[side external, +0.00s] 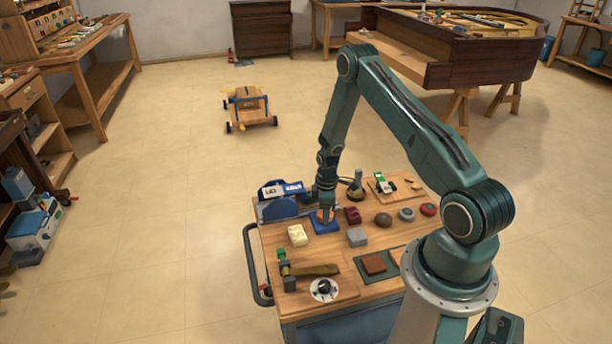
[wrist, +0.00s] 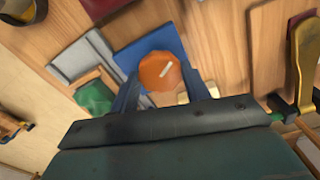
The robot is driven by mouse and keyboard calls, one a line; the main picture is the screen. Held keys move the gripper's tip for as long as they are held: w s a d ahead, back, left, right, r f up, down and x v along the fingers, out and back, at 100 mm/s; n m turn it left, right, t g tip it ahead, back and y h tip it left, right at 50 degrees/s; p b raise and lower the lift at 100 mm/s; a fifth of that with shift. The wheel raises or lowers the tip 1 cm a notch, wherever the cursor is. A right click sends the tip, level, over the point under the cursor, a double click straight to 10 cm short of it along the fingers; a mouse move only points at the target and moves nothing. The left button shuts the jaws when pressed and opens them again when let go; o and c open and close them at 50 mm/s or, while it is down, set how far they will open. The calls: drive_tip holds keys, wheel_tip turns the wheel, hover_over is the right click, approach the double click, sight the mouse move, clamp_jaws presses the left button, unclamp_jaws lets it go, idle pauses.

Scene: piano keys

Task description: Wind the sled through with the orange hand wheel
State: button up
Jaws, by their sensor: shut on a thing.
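The orange hand wheel (wrist: 160,74) shows in the wrist view as a rounded orange knob with a pale stripe on top. It stands over a blue plate (wrist: 144,47). My gripper (wrist: 162,84) has its two dark blue fingers on either side of the wheel and is shut on it. In the side external view my gripper (side external: 325,205) points down at the cart top, and the wheel (side external: 319,215) is partly hidden behind it. The blue plate (side external: 326,228) lies below. I cannot tell which part is the sled.
A blue device (side external: 280,191) stands left of my gripper. A dark red block (side external: 352,215), a grey block (side external: 357,237) and a cream block (side external: 298,235) sit close around it. Round knobs (side external: 383,219) lie to the right. The wooden cart top (side external: 330,252) is crowded.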

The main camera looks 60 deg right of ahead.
drive_tip(key=m, duration=1.3)
drive_tip(key=shift+m, duration=0.4)
drive_tip(key=m, duration=1.3)
drive_tip(key=o, duration=1)
drive_tip(key=shift+r, duration=0.15)
